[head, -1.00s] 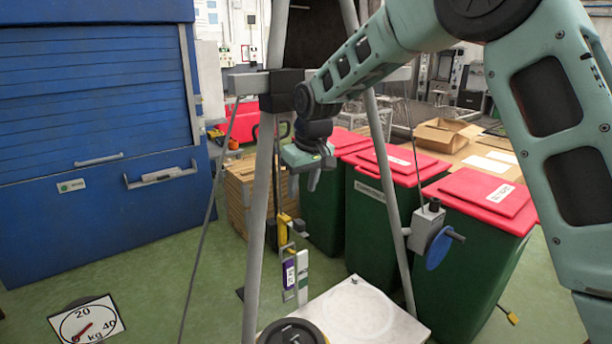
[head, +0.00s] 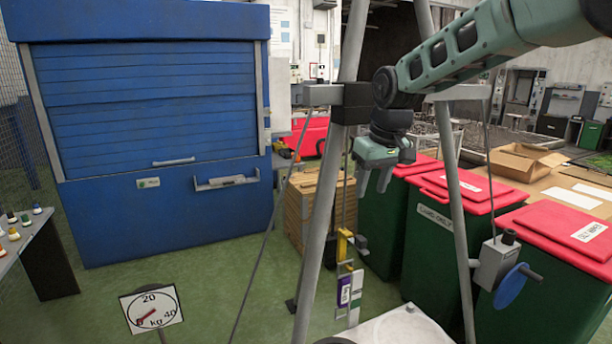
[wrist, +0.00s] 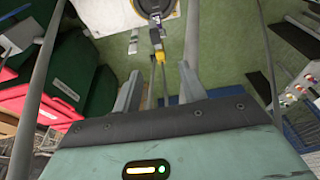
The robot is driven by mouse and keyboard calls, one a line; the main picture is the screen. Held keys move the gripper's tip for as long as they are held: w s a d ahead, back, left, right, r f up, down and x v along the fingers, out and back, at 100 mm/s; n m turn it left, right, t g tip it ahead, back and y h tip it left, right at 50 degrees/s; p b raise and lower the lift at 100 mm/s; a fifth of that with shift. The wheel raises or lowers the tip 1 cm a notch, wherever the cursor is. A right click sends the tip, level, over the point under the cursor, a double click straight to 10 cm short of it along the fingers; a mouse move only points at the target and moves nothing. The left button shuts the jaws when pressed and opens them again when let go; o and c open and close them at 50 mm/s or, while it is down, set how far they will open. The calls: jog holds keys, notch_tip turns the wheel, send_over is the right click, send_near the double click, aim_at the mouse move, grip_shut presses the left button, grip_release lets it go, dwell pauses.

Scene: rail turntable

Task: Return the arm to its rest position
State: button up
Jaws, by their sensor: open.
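My gripper (head: 373,182) hangs from my arm in the upper middle of the head view, fingers pointing down. In the wrist view its two fingers (wrist: 161,88) stand apart with nothing held between them. It is in the air close to the grey tripod frame (head: 333,170) and in front of the red-lidded green bins (head: 430,235). My arm reaches in from the upper right of the head view.
A white plate (head: 400,332) lies low between the frame's legs, with a yellow hook piece (head: 343,245) above it. A winch with a blue disc (head: 510,286) is on the right leg. A dial scale (head: 152,309) stands at front left, before a blue shutter cabinet (head: 150,215). Green floor lies between.

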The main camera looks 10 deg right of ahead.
jog(key=s+a+f+n+g+b, duration=0.15)
jog(key=s+a+f, duration=0.3)
jog(key=s, duration=0.45)
jog(key=s+a+f+n+b, duration=0.1)
jog(key=s+a+f+b, duration=0.3)
jog(key=s, duration=0.6)
jog(key=s+f, duration=0.4)
jog(key=s, duration=0.5)
jog(key=s+d+f+n+g+b, duration=0.1)
jog(key=s+f, duration=0.2)
jog(key=s, duration=0.6)
jog(key=shift+s+f, duration=0.2)
jog(key=shift+f, duration=0.2)
